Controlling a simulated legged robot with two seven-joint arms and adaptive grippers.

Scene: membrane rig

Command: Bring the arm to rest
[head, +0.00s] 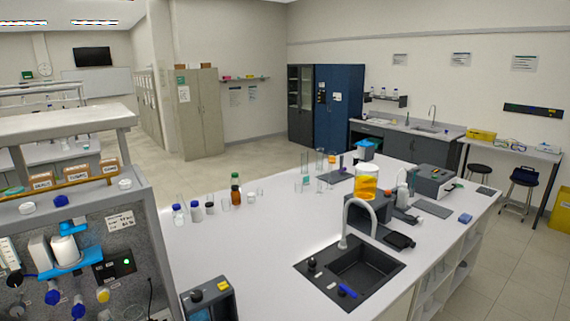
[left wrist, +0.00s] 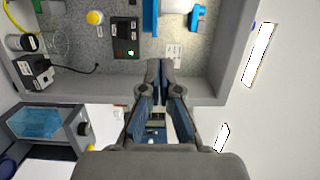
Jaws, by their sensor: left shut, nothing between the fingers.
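My left gripper (left wrist: 160,70) shows in the left wrist view, with its two dark fingers together and nothing between them. It is in front of the grey speckled panel of the membrane rig (left wrist: 205,65), apparently apart from it, though the gap is hard to judge. A black box with a green light (left wrist: 126,38) and a white label (left wrist: 174,52) are just beyond the fingertips. In the head view the rig (head: 85,215) stands at the left, with the black box (head: 115,266) low on its panel. I cannot make out either gripper in the head view.
The rig carries blue and yellow knobs (head: 103,295) and a white cylinder in a blue holder (head: 66,250). A white bench (head: 240,250) with bottles, a dark sink (head: 350,275) and instruments stands to the right. A dark instrument (head: 208,300) is near the rig.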

